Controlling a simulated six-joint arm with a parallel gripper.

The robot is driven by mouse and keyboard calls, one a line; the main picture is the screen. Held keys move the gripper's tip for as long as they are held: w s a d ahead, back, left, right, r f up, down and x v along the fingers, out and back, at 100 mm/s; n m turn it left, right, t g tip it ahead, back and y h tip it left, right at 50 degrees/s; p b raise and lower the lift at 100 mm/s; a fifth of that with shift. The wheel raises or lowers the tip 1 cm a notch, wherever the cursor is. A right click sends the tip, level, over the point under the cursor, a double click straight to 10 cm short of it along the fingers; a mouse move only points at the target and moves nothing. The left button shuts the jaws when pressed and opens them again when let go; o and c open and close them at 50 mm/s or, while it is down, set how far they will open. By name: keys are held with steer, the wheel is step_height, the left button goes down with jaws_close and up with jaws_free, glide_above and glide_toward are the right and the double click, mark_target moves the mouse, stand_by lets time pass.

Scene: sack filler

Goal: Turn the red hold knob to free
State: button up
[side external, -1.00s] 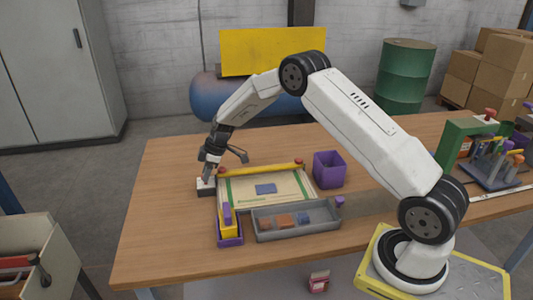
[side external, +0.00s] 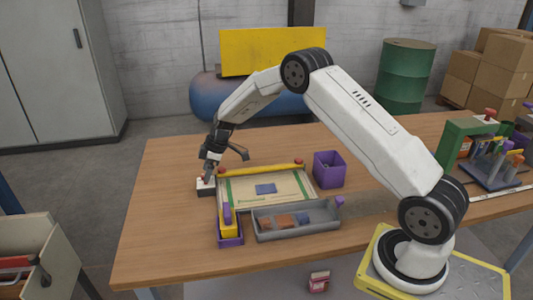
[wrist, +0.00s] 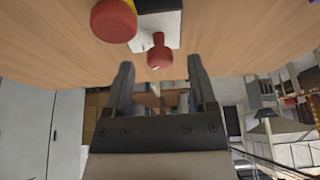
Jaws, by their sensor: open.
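The red hold knob (wrist: 160,54) stands on a small block with a white top (wrist: 160,25), in the upper middle of the wrist view. In the side view this block (side external: 203,187) sits at the left of the table, beside the tray corner. My gripper (wrist: 160,62) is open and empty, its two fingertips apart on either side of the knob in the picture, with a clear gap to each. In the side view my gripper (side external: 208,176) is just above the block and hides most of the knob. Any markings for the knob's setting are too small to read.
A yellow bar with red ends (side external: 265,168) lies along the back of the sack tray (side external: 223,192); one red end (wrist: 113,20) is close to the knob. A purple-and-yellow piece (side external: 229,225), grey bin (side external: 262,235) and purple box (side external: 329,170) stand nearby. Table left of the block is clear.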

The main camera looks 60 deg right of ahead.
steer(key=v, duration=0.7)
stand_by(0.4)
steer(key=s+a+m+h, duration=0.1)
steer(key=s+a+m, duration=0.2)
steer(key=s, duration=0.6)
steer(key=s+a+r+m+h, duration=0.1)
steer(key=s+a+m, duration=0.2)
steer(key=s, duration=0.7)
steer(key=s+a+r+m+h, duration=0.1)
steer(key=s+a+m, duration=0.2)
steer(key=s, duration=0.7)
steer(key=shift+a+g, duration=0.3)
steer(key=shift+a, duration=0.1)
